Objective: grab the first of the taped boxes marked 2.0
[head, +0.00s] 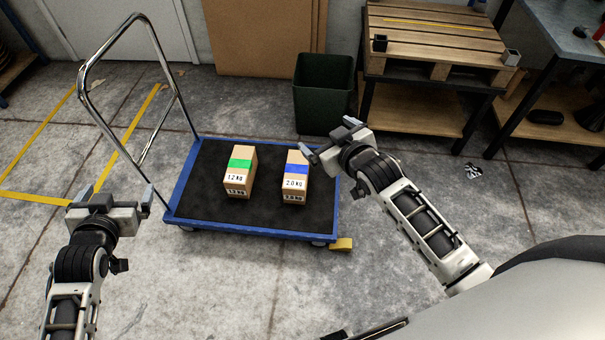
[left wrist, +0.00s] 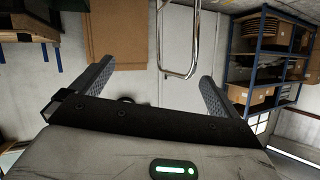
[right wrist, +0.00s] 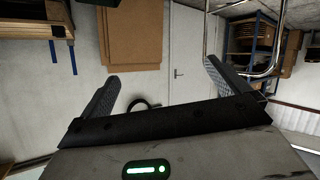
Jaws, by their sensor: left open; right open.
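My right gripper (head: 328,138) is open and empty, just beyond the cart's right edge, up and right of the blue-taped box. My left gripper (head: 110,194) is open and empty, left of the cart's front left corner. Neither the left wrist view nor the right wrist view shows the boxes.
The cart has a blue rim (head: 250,232), a dark deck and a tall chrome handle (head: 101,113) at its left. A dark green bin (head: 322,95) and a wooden pallet (head: 440,35) on a table stand behind.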

